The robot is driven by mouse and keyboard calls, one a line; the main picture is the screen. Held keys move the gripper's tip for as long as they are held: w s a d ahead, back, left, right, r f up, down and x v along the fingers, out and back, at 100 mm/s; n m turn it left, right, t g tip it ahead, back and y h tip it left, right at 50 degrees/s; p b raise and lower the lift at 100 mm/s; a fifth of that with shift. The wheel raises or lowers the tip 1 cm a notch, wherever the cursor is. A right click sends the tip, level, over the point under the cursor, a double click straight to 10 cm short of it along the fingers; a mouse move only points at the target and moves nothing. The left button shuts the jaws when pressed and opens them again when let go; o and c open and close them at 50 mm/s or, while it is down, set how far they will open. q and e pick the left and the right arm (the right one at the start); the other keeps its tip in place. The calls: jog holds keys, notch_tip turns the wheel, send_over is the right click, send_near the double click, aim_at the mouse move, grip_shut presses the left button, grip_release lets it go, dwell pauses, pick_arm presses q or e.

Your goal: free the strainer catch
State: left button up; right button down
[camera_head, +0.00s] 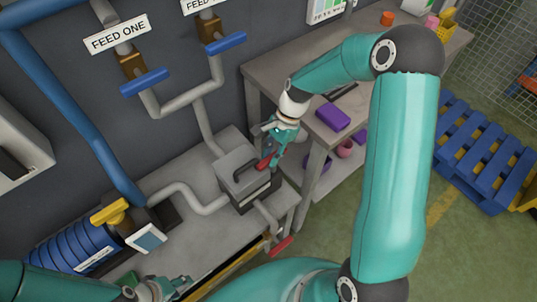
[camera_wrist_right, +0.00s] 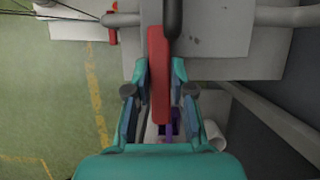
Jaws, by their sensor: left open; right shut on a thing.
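The strainer is a grey box (camera_head: 240,178) with a dark handle on its lid, on the grey bench. Its red catch (camera_head: 264,163) is at the box's right side; in the right wrist view the catch (camera_wrist_right: 159,60) is a long red bar beside the grey lid (camera_wrist_right: 210,35). My right gripper (camera_head: 272,158) is shut on the red catch, its fingers (camera_wrist_right: 159,88) on both sides of the bar. The gripper hides part of the catch in the head view. My left gripper (camera_head: 178,286) is open and empty at the lower left, well away from the strainer.
Pipes lead to the strainer from blue-handled feed valves (camera_head: 145,82) and a yellow-handled valve (camera_head: 110,212). A red lever (camera_head: 281,246) is below the strainer. A side table (camera_head: 262,72) holds a purple block (camera_head: 332,117). A blue pallet (camera_head: 480,150) lies on the floor.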

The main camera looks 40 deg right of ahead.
jog(key=shift+w+d, duration=0.1)
jog(key=shift+d, duration=0.2)
jog(key=shift+d+n, duration=0.1)
jog(key=shift+n, duration=0.6)
jog(key=n+g, duration=0.1)
jog(key=n, duration=0.2)
jog(key=n+g+h, duration=0.1)
jog(key=n, duration=0.2)
jog(key=shift+n+g, duration=0.3)
jog(key=shift+g, duration=0.1)
jog(key=n+h, duration=0.1)
jog(key=n, duration=0.2)
jog(key=shift+n+g+h+b, duration=0.3)
jog(key=shift+n+g+b, duration=0.05)
jog(key=shift+n+g, duration=0.05)
jog(key=shift+r+n+h, duration=0.1)
jog(key=shift+n+h, duration=0.7)
jog(key=shift+n, duration=1.1)
jog(key=c, duration=1)
grip_release()
jog(key=shift+c, duration=0.2)
jog(key=shift+o, duration=0.2)
